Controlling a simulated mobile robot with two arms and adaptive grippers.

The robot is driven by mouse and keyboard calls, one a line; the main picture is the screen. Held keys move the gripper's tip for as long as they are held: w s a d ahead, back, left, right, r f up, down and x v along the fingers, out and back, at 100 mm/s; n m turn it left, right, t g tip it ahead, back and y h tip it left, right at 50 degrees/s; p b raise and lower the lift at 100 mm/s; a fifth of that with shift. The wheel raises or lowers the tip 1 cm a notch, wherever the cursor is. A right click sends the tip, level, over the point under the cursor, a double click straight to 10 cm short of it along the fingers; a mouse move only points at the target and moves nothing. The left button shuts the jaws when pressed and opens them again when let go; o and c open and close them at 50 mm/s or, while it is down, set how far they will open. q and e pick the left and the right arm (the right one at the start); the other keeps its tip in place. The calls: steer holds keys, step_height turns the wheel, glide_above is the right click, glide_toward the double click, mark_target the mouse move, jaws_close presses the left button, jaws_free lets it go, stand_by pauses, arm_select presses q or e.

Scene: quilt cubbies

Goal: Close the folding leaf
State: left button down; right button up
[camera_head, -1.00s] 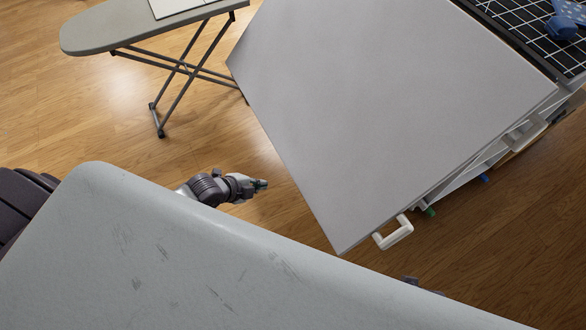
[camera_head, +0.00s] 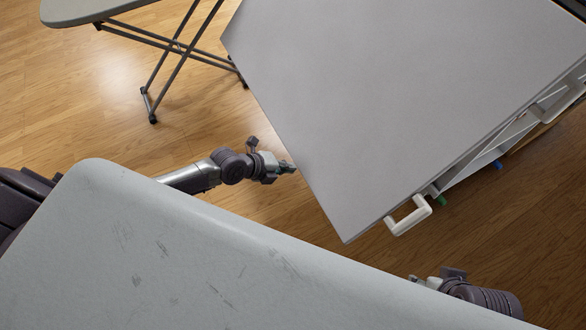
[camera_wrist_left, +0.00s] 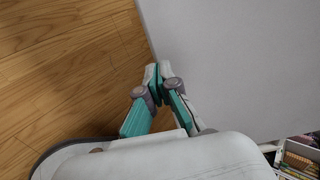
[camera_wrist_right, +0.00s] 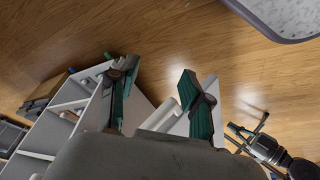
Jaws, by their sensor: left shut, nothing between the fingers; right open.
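The folding leaf (camera_head: 400,90) is a large flat grey panel on the white cubby unit, lying out flat in the head view. It also fills the right side of the left wrist view (camera_wrist_left: 235,60). My left gripper (camera_head: 290,167) is shut and empty, with its tips close to the leaf's left edge. In the left wrist view its fingertips (camera_wrist_left: 153,70) meet at that edge; I cannot tell whether they touch it. My right gripper (camera_wrist_right: 150,75) is open and empty near the white unit. In the head view only part of it shows, past the grey surface in front.
A white handle (camera_head: 408,216) sticks out below the leaf's front corner. White shelves (camera_head: 490,155) show under its right side. An ironing board (camera_head: 90,10) with thin crossed legs stands at the upper left. Wooden floor (camera_head: 90,110) is clear left of the leaf.

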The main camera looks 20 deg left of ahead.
arm_select(q)
steer(key=shift+x, duration=1.25)
steer(key=shift+b, duration=0.3)
